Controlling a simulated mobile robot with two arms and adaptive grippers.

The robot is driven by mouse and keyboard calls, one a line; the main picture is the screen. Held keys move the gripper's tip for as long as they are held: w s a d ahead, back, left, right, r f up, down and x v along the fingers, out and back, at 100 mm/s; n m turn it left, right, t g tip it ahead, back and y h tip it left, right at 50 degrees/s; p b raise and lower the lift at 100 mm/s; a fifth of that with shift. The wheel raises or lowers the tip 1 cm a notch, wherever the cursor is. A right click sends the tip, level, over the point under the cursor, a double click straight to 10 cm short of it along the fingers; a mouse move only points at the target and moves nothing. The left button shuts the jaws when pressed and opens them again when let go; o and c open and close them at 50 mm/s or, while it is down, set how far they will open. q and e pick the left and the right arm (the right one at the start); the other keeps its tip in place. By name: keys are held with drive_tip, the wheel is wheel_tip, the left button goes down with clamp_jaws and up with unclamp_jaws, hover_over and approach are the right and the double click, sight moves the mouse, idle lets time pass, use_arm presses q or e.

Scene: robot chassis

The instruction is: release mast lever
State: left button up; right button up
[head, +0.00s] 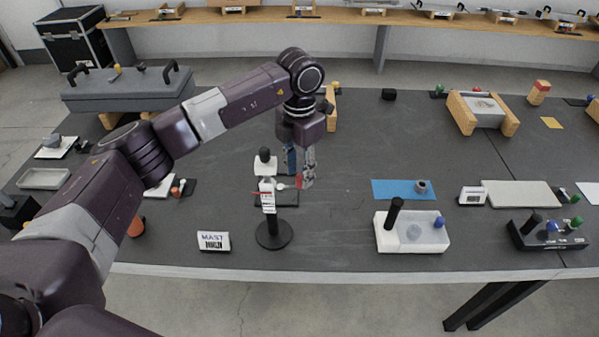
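The mast stand is near the table's front edge, left of centre in the head view, with a round black base (273,234). A white-and-red piece (268,195) sits on its upright post, with a dark knob (264,154) behind and above it in the picture. A sign reading "MAST" (213,241) stands to its left; its lower line is hard to read. My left gripper (298,175) points down just right of and behind the mast's upper part. Its two fingers look apart with nothing seen between them. Contact with the mast cannot be told. My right gripper is not in view.
A white box with a black handle (412,232) stands to the right, near a blue mat (405,190). A black control box (547,233) is at far right. A grey lidded case (130,92) lies behind my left arm. The table between mast and white box is clear.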

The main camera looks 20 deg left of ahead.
use_arm(q)
drive_tip(key=shift+f, duration=1.1)
drive_tip(key=shift+c, duration=0.3)
clamp_jaws()
drive_tip(key=shift+w+a+f+n+b, duration=0.15)
drive_tip(key=shift+w+n+b, duration=0.2)
drive_tip(key=shift+n+b, duration=0.4)
drive_tip(key=shift+w+a+r+n, duration=0.1)
drive_tip(key=shift+w+r+n, duration=0.1)
drive_tip(key=shift+n, duration=0.55)
drive_tip(key=shift+o, duration=0.3)
unclamp_jaws()
